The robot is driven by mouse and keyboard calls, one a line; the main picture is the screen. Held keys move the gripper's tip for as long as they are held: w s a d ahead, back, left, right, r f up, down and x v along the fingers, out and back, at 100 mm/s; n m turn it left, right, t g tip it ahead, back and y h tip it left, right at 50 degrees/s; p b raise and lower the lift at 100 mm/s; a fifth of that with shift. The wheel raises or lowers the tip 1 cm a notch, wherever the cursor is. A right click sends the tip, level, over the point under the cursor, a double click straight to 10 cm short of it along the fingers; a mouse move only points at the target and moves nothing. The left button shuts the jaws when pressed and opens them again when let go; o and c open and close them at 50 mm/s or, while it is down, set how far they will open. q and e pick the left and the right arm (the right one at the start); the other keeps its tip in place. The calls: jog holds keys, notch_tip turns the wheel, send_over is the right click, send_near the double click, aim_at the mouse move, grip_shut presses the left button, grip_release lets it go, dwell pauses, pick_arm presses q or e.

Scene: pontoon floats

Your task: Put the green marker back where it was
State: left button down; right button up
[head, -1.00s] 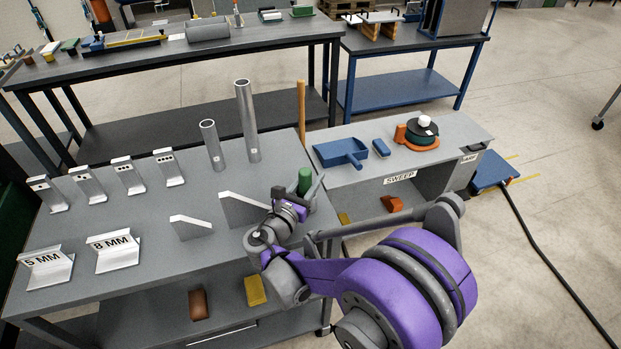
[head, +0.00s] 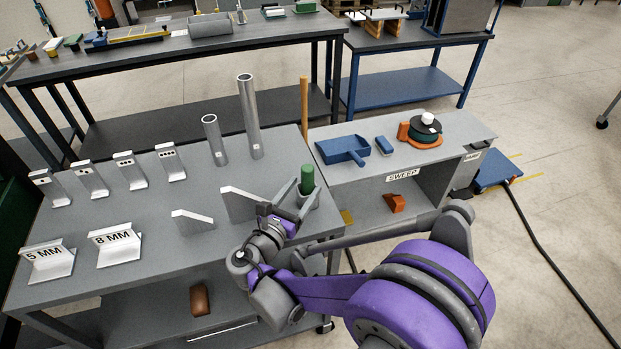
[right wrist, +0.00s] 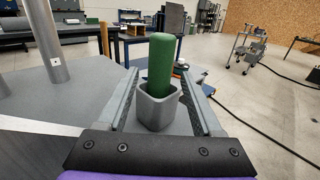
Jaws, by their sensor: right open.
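The green marker (head: 307,176) is a thick green cylinder standing upright near the right edge of the grey bench. In the right wrist view the marker (right wrist: 162,65) stands in a small grey square cup (right wrist: 158,112), its lower end hidden inside. My right gripper (head: 296,204) is open, with one finger on each side of the cup and marker. The wrist view shows gaps between the fingers (right wrist: 160,100) and the cup. My left gripper is not in view.
Two upright metal tubes (head: 249,118), angled plates (head: 240,203) and labelled brackets (head: 118,246) stand on the bench (head: 150,215). To the right, a lower bench holds a blue dustpan (head: 343,149), a small blue block (head: 384,145) and an orange-based reel (head: 420,133).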

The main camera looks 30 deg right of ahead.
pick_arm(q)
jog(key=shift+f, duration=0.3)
pick_arm(e)
jog(key=v, duration=0.6)
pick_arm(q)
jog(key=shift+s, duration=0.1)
pick_arm(e)
jog(key=shift+a, duration=0.1)
